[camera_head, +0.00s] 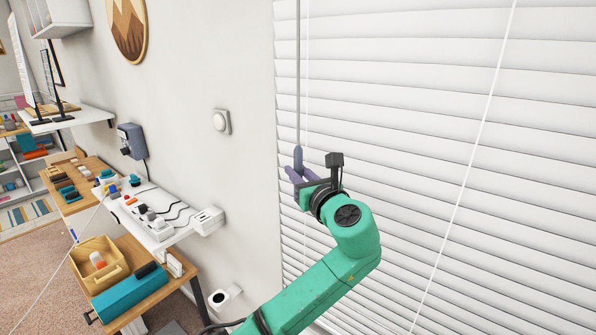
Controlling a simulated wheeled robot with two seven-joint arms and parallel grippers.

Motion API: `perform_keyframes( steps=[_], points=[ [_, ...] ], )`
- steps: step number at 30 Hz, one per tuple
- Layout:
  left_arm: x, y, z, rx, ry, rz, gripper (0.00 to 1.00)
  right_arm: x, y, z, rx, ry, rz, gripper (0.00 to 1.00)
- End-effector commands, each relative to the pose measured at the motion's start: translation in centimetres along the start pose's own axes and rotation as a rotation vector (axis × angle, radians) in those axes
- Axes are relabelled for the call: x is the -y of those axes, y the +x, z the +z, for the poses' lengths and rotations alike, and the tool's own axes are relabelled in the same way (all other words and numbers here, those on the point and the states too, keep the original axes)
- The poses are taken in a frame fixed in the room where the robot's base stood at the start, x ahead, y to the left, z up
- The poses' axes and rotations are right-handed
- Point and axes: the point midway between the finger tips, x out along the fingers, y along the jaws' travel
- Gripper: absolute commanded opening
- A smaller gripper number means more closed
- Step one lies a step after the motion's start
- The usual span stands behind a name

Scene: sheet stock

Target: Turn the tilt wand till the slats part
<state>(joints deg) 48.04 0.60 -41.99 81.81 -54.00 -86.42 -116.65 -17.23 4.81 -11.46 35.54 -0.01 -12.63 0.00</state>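The tilt wand (298,75) is a thin grey rod that hangs straight down along the left edge of the white blind. Its thicker grey-blue handle (298,157) is at the lower end. My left gripper (299,174), with purple fingers on a green arm, is at the handle's lower part. The fingers show on both sides of the handle, but I cannot tell whether they press on it. The blind's slats (400,110) lie overlapped and look closed. My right gripper is not in view.
Thin white cords (464,185) hang in front of the blind. At left are a white shelf with power strips (152,221), a wooden desk with a tan tray (84,278) and a teal box (130,292).

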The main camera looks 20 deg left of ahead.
Motion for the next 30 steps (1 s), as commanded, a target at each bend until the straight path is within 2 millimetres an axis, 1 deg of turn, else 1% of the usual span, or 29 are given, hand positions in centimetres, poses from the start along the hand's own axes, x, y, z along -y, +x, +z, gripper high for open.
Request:
perform_keyframes(
  steps=[10,16,23,30],
  points=[
    [0.03,-0.07,0.05,0.001,-0.001,-0.012,0.00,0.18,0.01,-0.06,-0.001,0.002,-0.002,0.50],
    [-0.01,-0.06,0.06,0.001,-0.002,-0.070,0.00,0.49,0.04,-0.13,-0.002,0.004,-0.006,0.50],
    [-0.05,-0.07,0.08,0.003,-0.001,-0.218,0.00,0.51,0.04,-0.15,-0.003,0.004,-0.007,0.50],
    [-0.08,-0.07,0.12,0.005,0.001,-0.436,0.00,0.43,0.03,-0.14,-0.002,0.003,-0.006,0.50]
  ],
)
